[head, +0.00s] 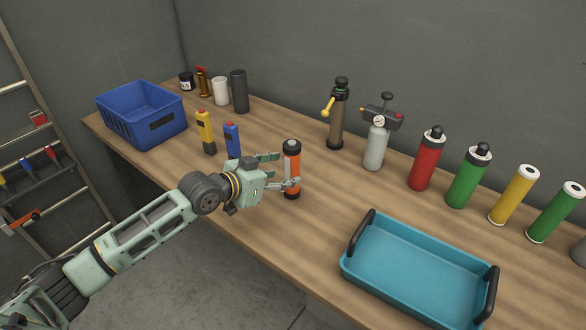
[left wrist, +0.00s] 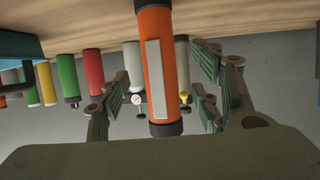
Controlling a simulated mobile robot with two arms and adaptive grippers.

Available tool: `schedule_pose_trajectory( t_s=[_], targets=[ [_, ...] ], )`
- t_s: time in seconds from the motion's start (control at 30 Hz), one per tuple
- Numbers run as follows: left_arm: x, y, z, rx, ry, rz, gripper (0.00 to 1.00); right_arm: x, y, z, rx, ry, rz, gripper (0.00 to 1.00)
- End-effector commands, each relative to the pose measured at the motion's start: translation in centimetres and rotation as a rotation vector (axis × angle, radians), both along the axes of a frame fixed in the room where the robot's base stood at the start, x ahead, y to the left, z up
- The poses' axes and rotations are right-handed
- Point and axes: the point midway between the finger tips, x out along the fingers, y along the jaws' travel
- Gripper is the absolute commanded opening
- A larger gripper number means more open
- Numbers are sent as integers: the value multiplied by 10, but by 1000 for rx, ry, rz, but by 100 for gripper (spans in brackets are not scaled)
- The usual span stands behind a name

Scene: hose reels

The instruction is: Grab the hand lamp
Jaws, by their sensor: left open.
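The hand lamp appears to be the orange cylinder with dark ends (head: 292,165), upright on the wooden workbench (head: 235,225). In the left wrist view the orange lamp (left wrist: 155,25) shows upside down, with a pale strip along its side. My left gripper (head: 281,171) is open at the lamp, coming from the left. In the left wrist view the lamp stands between the spread fingers, with a gap visible on both sides. In the head view one finger passes in front of the lamp's lower body. My right gripper is out of view.
A blue device (head: 232,140) and a yellow device (head: 206,132) stand behind the gripper, near a blue bin (head: 118,121). A teal tray (head: 385,275) lies to the right. A brown bottle (head: 337,120), grey sprayer (head: 375,148) and red bottle (head: 424,165) stand along the back.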

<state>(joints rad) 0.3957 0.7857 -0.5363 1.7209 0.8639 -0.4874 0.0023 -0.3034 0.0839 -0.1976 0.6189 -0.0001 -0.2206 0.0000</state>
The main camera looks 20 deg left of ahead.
Motion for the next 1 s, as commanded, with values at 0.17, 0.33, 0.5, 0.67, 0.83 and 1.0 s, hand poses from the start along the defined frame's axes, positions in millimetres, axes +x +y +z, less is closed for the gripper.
schedule_pose_trajectory(
  t_s=[0.17, 0.33, 0.5, 0.67, 0.83, 1.0],
  targets=[
    [22, -12, -3, -2, 0, -1, 59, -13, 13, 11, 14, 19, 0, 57],
    [36, -19, -12, -1, 1, -1, 59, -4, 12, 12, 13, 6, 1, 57],
    [39, -20, -15, 2, 0, -2, 59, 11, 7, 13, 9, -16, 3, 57],
    [39, -20, -15, 1, 1, -1, 56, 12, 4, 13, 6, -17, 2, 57],
    [39, -20, -15, 1, 0, 0, 41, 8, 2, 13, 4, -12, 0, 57],
    [39, -20, -15, 1, 0, 0, 26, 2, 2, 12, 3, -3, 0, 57]
  ],
)
